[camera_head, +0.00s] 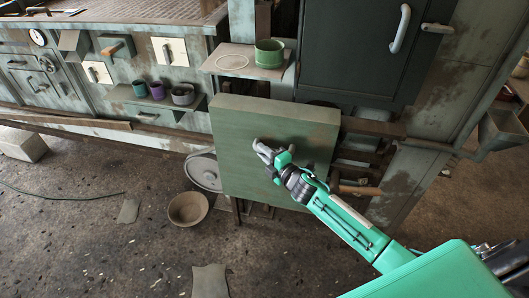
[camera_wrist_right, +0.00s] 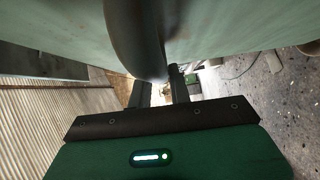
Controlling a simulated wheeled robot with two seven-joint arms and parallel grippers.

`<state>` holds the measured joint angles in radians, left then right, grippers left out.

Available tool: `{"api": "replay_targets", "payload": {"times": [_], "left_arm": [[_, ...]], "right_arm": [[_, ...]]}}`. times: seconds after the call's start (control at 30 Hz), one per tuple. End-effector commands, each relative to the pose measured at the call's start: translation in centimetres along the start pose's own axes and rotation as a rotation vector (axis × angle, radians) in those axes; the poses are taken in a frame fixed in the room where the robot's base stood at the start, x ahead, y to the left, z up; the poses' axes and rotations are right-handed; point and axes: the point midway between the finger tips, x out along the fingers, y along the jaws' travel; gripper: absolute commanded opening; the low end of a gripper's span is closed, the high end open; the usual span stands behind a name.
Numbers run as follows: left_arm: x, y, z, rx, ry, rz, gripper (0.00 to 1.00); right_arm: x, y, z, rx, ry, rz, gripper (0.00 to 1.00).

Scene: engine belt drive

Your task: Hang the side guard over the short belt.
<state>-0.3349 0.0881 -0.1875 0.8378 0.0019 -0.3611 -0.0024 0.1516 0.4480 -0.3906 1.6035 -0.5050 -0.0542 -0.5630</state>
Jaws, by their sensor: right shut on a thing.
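The side guard (camera_head: 235,135) is a large, flat, pale green box-like panel. It stands roughly upright, slightly tilted, in front of the machine's lower middle part. My right gripper (camera_head: 265,151) is at the middle of its front face, shut on its grey handle. In the right wrist view the handle (camera_wrist_right: 135,40) runs between the two fingers, with the guard's green face (camera_wrist_right: 225,25) close above. The short belt does not show; the guard may hide it. I cannot tell whether the guard rests on anything. My left gripper is not in view.
A shelf (camera_head: 223,64) with a green pot (camera_head: 269,55) and a pale ring sits just above the guard. A dark cabinet (camera_head: 350,50) is at upper right. A grey round lid-like disc (camera_head: 203,171) and a bowl (camera_head: 188,209) are at lower left. Floor in front is mostly clear.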

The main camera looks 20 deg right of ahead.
Motion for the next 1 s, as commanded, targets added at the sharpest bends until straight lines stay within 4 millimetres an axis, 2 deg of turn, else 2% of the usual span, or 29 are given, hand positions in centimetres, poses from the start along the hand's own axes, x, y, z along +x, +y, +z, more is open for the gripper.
{"api": "replay_targets", "payload": {"times": [0.1, 0.53, 0.57, 0.67, 1.0], "left_arm": [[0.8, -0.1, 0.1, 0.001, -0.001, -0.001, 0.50], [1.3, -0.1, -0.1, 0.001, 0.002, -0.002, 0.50], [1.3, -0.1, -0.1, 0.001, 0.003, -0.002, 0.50], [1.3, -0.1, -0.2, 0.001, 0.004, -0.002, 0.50], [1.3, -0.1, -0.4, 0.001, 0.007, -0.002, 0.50]], "right_arm": [[0.1, -0.3, 0.0, -0.002, 0.001, 0.007, 0.00], [0.1, -0.9, 0.0, -0.002, 0.002, 0.007, 0.00], [0.1, -0.9, 0.0, -0.002, 0.001, 0.007, 0.26], [0.1, -1.0, 0.0, -0.002, 0.001, 0.006, 0.45], [0.0, -1.5, 0.0, 0.002, -0.001, -0.004, 0.45]]}}
